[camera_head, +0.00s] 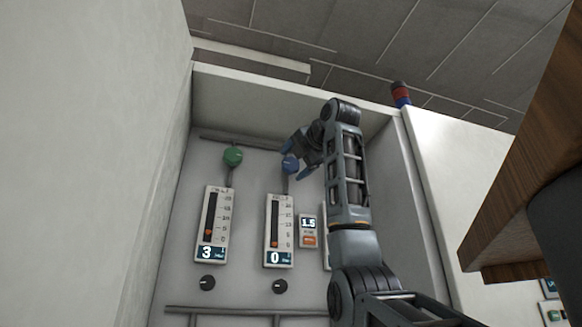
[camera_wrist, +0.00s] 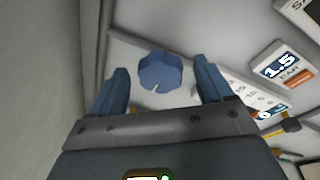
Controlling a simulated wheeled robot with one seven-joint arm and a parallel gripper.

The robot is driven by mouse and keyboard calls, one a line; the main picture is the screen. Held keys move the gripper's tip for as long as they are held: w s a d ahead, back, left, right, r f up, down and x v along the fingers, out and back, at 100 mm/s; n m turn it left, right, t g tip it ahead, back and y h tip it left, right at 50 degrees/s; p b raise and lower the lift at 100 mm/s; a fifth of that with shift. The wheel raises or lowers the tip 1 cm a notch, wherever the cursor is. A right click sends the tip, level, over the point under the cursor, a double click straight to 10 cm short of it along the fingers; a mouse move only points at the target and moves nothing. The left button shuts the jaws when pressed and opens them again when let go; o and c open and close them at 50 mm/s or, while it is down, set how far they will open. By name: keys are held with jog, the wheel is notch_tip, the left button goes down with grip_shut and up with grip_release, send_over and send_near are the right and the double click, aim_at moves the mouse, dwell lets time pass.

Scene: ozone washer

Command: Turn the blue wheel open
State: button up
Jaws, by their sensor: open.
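The blue wheel (camera_head: 290,164) is on a pipe above the middle gauge, inside the white recessed panel. In the wrist view the blue wheel (camera_wrist: 160,71) is a faceted knob with a small notch at its lower edge. My gripper (camera_head: 298,160) is at the wheel, coming from the upper right. In the wrist view my gripper (camera_wrist: 158,82) is open, with one blue finger on each side of the wheel and a visible gap on both sides. Whether the fingertips reach past the wheel in depth is hard to tell.
A green wheel (camera_head: 233,156) is on the left pipe above a gauge (camera_head: 213,225) reading 3. The middle gauge (camera_head: 280,230) reads 0. A 1.5 display (camera_head: 308,223) is to its right. Recess walls stand left and right; a wooden board (camera_head: 525,160) juts in at right.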

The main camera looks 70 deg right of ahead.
jog(key=shift+x, duration=1.2)
jog(key=c, duration=1)
